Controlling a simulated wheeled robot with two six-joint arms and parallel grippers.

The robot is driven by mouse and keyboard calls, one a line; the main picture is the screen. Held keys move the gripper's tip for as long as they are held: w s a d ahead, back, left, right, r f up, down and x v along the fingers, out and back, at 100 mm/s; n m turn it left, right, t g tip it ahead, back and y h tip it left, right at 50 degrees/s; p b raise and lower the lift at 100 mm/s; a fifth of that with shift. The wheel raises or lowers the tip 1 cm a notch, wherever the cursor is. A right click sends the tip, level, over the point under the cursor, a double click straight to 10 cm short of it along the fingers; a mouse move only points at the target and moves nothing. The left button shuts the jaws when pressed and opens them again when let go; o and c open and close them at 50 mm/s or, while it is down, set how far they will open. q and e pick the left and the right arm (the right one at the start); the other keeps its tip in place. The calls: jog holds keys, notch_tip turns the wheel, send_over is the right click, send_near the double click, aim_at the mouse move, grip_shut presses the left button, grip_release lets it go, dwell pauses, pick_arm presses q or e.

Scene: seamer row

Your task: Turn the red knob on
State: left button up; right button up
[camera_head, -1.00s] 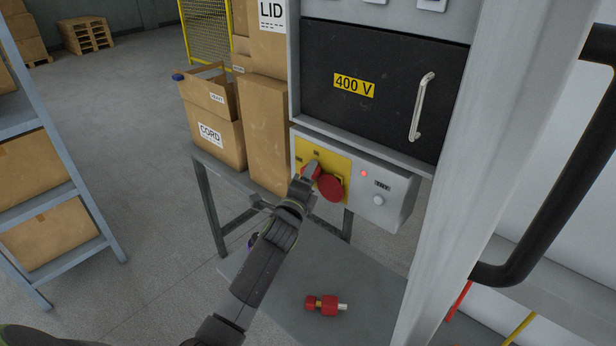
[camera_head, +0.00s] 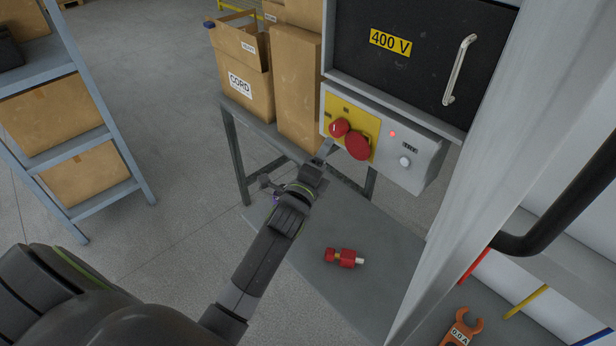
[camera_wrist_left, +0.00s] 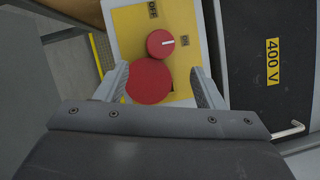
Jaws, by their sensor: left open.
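The red knob (camera_head: 340,127) is a small round dial on a yellow plate (camera_head: 364,122) on the grey control box. In the left wrist view the knob (camera_wrist_left: 160,43) has a white pointer line aimed right, towards a small label that appears to read ON. A label reading OFF is above it. A larger red round button (camera_head: 358,146) is beside the knob. My left gripper (camera_head: 326,152) is open and empty, just in front of and below the plate. In the wrist view its fingers (camera_wrist_left: 160,88) stand either side of the larger button, apart from the knob. My right gripper is out of view.
A red light (camera_head: 392,133) glows on the box, near a small white button (camera_head: 405,161). A black 400 V door (camera_head: 420,75) is above. Cardboard boxes (camera_head: 298,90) stand left. A red connector (camera_head: 344,257) lies on the lower shelf. A grey post (camera_head: 465,150) stands right.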

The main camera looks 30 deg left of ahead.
pick_arm(q)
jog(key=s+p, duration=0.5)
jog(key=s, duration=0.3)
jog(key=shift+s+d+f, duration=0.15)
jog(key=shift+f, duration=0.3)
